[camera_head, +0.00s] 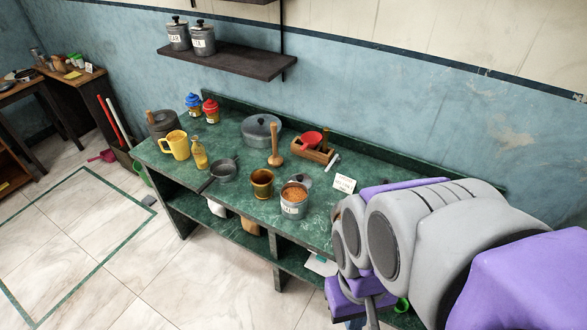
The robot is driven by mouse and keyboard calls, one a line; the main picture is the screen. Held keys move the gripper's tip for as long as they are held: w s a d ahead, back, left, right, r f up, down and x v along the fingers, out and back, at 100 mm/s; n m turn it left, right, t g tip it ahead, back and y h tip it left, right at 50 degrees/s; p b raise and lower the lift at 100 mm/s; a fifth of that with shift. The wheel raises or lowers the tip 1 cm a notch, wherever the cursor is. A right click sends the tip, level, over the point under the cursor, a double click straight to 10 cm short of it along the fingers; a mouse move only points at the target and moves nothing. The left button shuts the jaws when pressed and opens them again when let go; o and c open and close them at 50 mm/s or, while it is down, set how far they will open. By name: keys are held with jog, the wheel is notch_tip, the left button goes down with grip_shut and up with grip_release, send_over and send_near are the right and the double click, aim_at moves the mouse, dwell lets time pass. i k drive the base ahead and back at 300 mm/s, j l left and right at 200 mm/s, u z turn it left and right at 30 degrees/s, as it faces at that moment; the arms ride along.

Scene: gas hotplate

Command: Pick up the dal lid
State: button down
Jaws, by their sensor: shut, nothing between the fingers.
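A grey metal canister (294,203) with a white label stands open near the front edge of the green counter, full of orange-brown dal. A small grey lid (300,181) lies on the counter just behind it, partly hidden by the canister. My gripper (368,308) is low at the right, in front of the counter's front edge, to the right of the canister and apart from it and the lid. It is shut and empty; my arm and the frame edge hide much of it.
On the counter (225,150) are a brass mortar (262,183), a wooden pestle (275,145), a saucepan (223,170), a lidded pot (262,130), a wooden box (315,150), a yellow mug (175,145) and a white card (344,183). A wall shelf (230,60) hangs above.

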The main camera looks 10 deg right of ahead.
aim_at(302, 178)
jog(key=i+j+z, duration=0.5)
jog(key=j, duration=0.2)
jog(key=i+j+z, duration=0.25)
jog(key=j, duration=0.2)
